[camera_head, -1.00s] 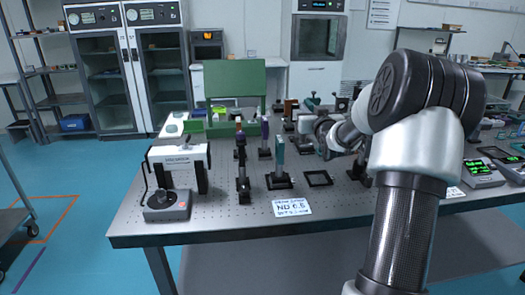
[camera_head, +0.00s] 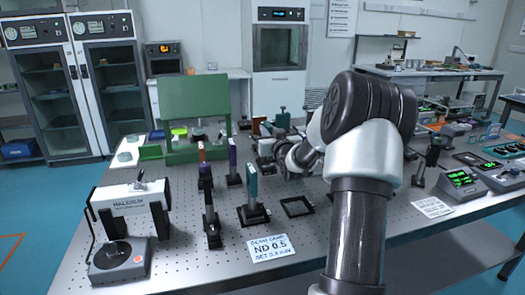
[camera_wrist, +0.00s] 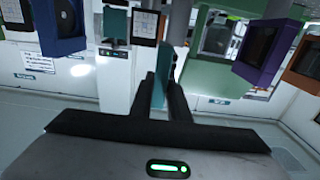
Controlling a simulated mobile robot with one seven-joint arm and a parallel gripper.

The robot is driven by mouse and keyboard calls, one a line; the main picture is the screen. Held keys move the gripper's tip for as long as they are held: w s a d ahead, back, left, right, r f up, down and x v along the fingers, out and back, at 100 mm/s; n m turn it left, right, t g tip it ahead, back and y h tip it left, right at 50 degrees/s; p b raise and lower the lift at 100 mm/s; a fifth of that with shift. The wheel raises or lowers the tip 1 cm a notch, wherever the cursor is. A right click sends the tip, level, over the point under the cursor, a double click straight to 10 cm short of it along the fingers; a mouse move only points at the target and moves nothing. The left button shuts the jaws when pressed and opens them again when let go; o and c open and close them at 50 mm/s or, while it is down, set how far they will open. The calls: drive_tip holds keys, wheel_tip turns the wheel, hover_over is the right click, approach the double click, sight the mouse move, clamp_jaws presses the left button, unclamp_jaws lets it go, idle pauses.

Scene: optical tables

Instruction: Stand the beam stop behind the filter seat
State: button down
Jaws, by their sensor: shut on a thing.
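My gripper (camera_wrist: 163,100) is shut on a thin teal plate (camera_wrist: 160,70), seen nearly edge-on in the wrist view; I cannot tell whether it is the beam stop. In the head view my gripper (camera_head: 262,153) is over the table, behind a standing teal plate, and its fingers and load are too small to make out. That teal plate (camera_head: 252,182) stands upright on a black base. To its right a flat, black square frame (camera_head: 285,208) lies empty. I cannot tell for sure which piece is the filter seat.
A purple-topped post (camera_head: 232,160) and an orange-topped post (camera_head: 202,160) stand left of the teal plate. A card reading ND 0.5 (camera_head: 270,247) lies in front. The Halcyon unit (camera_head: 132,203) stands front left. A green panel (camera_head: 195,108) stands at the back.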

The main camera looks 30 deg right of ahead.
drive_tip(key=shift+f+b, duration=0.35)
drive_tip(key=shift+f, duration=1.85)
drive_tip(key=shift+f, duration=0.2)
drive_tip(key=c, duration=1.7)
unclamp_jaws()
drive_tip(key=shift+r, duration=0.15)
drive_tip(key=v, duration=1.2)
drive_tip(key=shift+p, duration=0.4)
